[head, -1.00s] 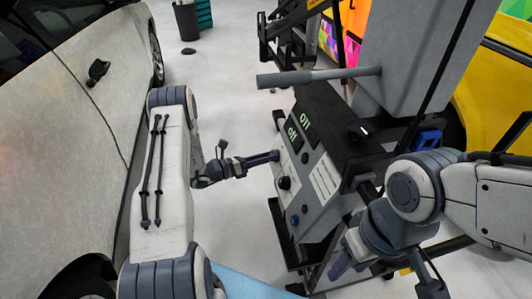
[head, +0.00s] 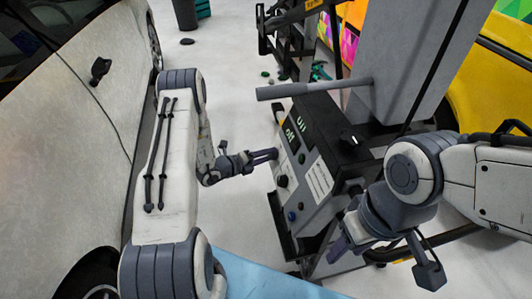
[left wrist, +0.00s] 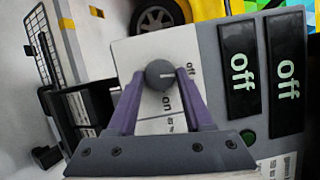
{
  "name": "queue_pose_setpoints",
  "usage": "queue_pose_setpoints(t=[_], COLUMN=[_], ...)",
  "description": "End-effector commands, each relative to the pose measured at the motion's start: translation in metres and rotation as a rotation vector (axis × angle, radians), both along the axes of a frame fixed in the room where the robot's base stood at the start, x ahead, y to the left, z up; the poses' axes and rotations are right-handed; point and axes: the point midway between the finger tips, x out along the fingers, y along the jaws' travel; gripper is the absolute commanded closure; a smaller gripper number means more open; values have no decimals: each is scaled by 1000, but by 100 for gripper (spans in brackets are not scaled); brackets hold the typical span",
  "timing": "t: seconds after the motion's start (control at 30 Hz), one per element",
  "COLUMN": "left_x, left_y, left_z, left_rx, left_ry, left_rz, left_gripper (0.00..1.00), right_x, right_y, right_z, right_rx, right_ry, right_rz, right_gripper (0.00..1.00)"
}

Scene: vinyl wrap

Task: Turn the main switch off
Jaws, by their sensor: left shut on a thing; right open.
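The main switch is a round grey knob (left wrist: 160,75) with a white mark, on a white plate printed "off" and "on". In the left wrist view its mark points right, toward the "off" side. My left gripper (left wrist: 162,84) has its two purple fingers closed on either side of the knob. In the head view my left gripper (head: 275,155) reaches the control box's left edge and hides the knob. My right gripper (head: 341,238) is open and empty, below and right of the control box (head: 318,205).
A car (head: 75,130) stands close on the left of my left arm. A grey column (head: 400,70) with a bar rises behind the box. A yellow vehicle (head: 490,70) stands at right.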

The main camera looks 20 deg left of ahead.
Motion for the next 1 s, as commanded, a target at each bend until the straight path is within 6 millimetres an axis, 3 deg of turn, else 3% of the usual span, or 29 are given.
queue_pose_setpoints(t=[0.83, 0.87, 0.9, 0.93, 1.0], left_x=[3, 3, 3, 3, 2], left_y=[2, 2, 2, 2, 1], left_z=[3, 3, 3, 2, 2], left_rx=[-68, -68, -68, -67, -68], left_ry=[96, 96, 96, 97, 98], left_rz=[56, 56, 56, 56, 54], left_gripper=[100, 41, 26, 19, 19], right_x=[0, 0, 0, 0, 0], right_y=[0, 0, 0, 0, 0], right_z=[9, 9, 9, 9, 9], right_rx=[0, 0, 0, 0, 0], right_ry=[0, 0, 0, 0, 0], right_rz=[0, 0, 0, 0, 0], right_gripper=[50, 50, 50, 50, 50])
